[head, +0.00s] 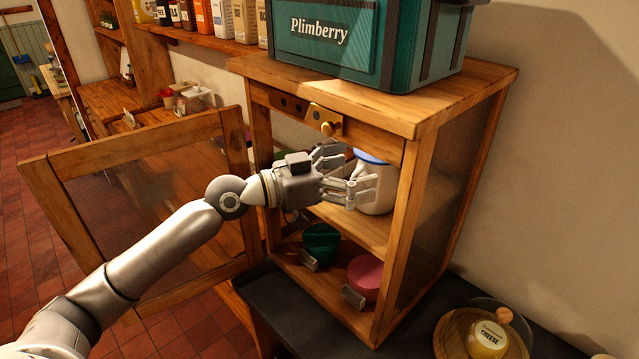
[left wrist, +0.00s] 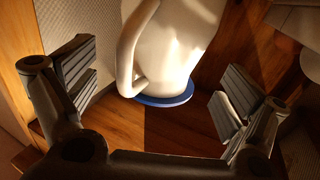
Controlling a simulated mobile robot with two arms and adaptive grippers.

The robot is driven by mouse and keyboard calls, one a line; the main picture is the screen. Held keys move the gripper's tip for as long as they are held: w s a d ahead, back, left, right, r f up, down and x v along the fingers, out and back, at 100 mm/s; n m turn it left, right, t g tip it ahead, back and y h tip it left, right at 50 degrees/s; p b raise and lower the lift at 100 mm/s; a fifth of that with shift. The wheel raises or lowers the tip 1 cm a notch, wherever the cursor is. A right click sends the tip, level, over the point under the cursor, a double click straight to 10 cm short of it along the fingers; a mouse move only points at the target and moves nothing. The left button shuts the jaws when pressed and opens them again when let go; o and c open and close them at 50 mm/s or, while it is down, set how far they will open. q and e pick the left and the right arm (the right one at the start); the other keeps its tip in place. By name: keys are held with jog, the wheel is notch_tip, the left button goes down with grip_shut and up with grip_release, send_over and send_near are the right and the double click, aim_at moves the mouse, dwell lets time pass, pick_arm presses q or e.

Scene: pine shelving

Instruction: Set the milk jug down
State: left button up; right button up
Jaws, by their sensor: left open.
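The milk jug (head: 379,192) is white with a blue top and stands upright on the middle shelf (head: 345,219) inside the open wooden cabinet. My left gripper (head: 352,172) is open and reaches in through the front of the cabinet, its fingers overlapping the jug's near left side. In the left wrist view the jug (left wrist: 175,50) shows between and beyond the spread fingers of the gripper (left wrist: 155,100), with gaps at both sides. Its handle is on the left there and its blue rim (left wrist: 165,99) is lowest in the picture. My right gripper is out of view.
A green bowl-like item (head: 321,240) and a pink one (head: 366,272) sit below. A teal Plimberry crate (head: 320,40) is on top.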

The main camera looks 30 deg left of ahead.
pick_arm(q)
jog(key=b+v, duration=0.4)
jog(key=v, duration=0.4)
jog(key=shift+s+a+b, duration=0.15)
jog(key=shift+a+b, duration=0.1)
jog(key=shift+b, duration=0.15)
